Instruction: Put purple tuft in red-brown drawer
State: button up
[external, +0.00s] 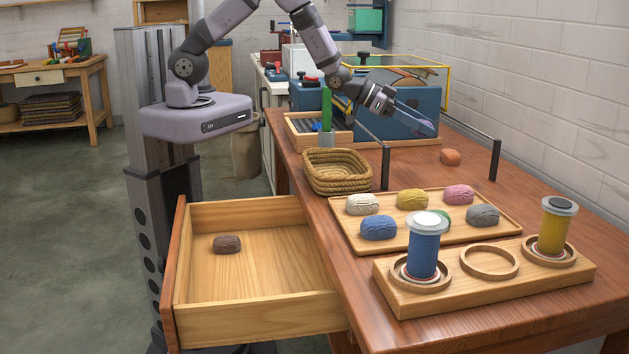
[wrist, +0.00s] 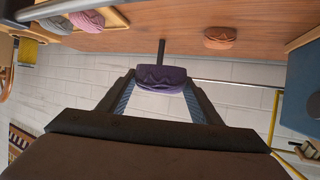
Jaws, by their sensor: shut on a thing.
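The purple tuft (wrist: 161,79) shows in the wrist view between the fingertips of my gripper (wrist: 160,88), which is shut on it. In the external view my gripper (external: 428,125) is above the far part of the table, in front of a blue machine; the tuft cannot be made out there. The red-brown drawer (external: 172,262) is pulled open at the left of the table, below the tabletop. A dark brown skein (external: 227,244) lies inside it, and the rest of its floor is bare.
A wooden tray (external: 345,232) with several skeins, a woven basket (external: 337,172) and a spool stand (external: 500,290) crowd the table. Two dark posts (external: 495,160) carry a rail near my gripper. An orange-brown skein (external: 450,157) lies alone on the tabletop; it also shows in the wrist view (wrist: 219,38).

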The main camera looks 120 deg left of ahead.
aim_at(423, 121)
jog(key=r, duration=0.3)
jog(key=shift+w+d+r, duration=0.15)
jog(key=shift+d+r, duration=0.1)
jog(key=shift+d, duration=0.1)
jog(key=d+r+m+h+b, duration=0.2)
jog(key=d+m+h+b, duration=0.55)
jog(key=d, duration=2.55)
jog(key=s+d+f+m+g+h+b, duration=0.1)
jog(key=s+d+m+g+h, duration=0.3)
jog(key=s+d, duration=0.65)
jog(key=s+d+f+m+g+h+b, duration=0.15)
jog(key=s+d+m+h, duration=0.45)
jog(key=d, duration=0.7)
jog(key=shift+n+y, duration=0.35)
jog(key=shift+y, duration=0.5)
jog(key=shift+s+a+f+b, duration=0.1)
jog(key=shift+s+f+b, duration=0.15)
jog(key=shift+f, duration=4.65)
jog(key=shift+s+a+f+b, duration=0.1)
jog(key=shift+f+b, duration=0.2)
jog(key=shift+f, duration=4.55)
jog(key=shift+s+f+b, duration=0.2)
jog(key=shift+f+b, duration=0.05)
jog(key=shift+f, duration=4.65)
jog(key=shift+f, duration=0.1)
